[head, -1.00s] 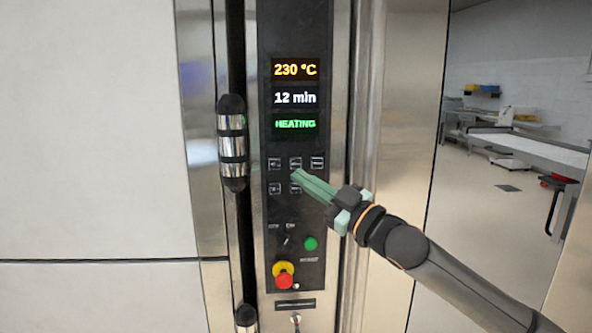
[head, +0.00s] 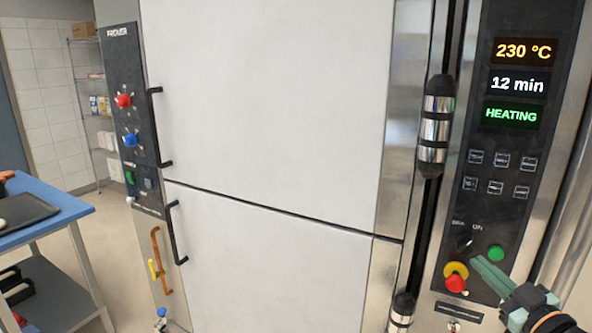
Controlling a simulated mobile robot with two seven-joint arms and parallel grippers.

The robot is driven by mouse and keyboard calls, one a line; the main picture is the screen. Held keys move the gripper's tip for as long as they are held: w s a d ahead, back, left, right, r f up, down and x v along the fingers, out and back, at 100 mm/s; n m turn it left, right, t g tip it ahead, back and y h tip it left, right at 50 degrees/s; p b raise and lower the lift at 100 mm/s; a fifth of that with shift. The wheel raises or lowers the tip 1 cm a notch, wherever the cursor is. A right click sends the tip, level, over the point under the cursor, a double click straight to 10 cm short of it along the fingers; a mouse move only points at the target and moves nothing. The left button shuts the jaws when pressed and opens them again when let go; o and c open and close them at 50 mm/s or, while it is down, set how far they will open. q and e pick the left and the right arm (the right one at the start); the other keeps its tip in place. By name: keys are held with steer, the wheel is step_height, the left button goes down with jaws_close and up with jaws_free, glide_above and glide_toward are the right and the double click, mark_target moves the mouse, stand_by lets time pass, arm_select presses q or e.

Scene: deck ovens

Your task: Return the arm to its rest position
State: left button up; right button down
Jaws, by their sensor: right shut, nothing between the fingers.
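My right gripper (head: 493,277) is at the lower right of the head view. Its pale green fingers are shut with nothing between them. The fingertips show in front of the lower part of the oven's black control panel (head: 512,130), just below the green button (head: 496,253) and right of the red emergency button (head: 456,277) on its yellow collar. I cannot tell whether they touch the panel. The panel's displays read 230 °C, 12 min and HEATING. My left gripper is not in view.
A white two-door proofer (head: 265,110) with black handles (head: 157,125) fills the middle. Its dark panel (head: 123,105) has red and blue knobs. A blue-topped table (head: 70,209) with a dark tray (head: 22,214) stands at the left. A shelf rack (head: 92,110) stands behind.

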steer(key=s+a+f+m+g, duration=0.1)
steer(key=s+a+f+g, duration=0.15)
steer(key=f, duration=0.55)
steer(key=s+a+f+g, duration=0.1)
steer(key=s+a+f, duration=0.2)
steer(key=f, duration=0.5)
steer(key=s+a+f+m+g, duration=0.1)
steer(key=s+a+f, duration=0.15)
steer(key=f, duration=0.65)
steer(key=s+a+f+m+g, duration=0.1)
steer(key=s+a+f+g, duration=0.3)
steer(key=s+a+f, duration=0.9)
steer(key=s, duration=0.2)
steer(key=shift+s, duration=0.3)
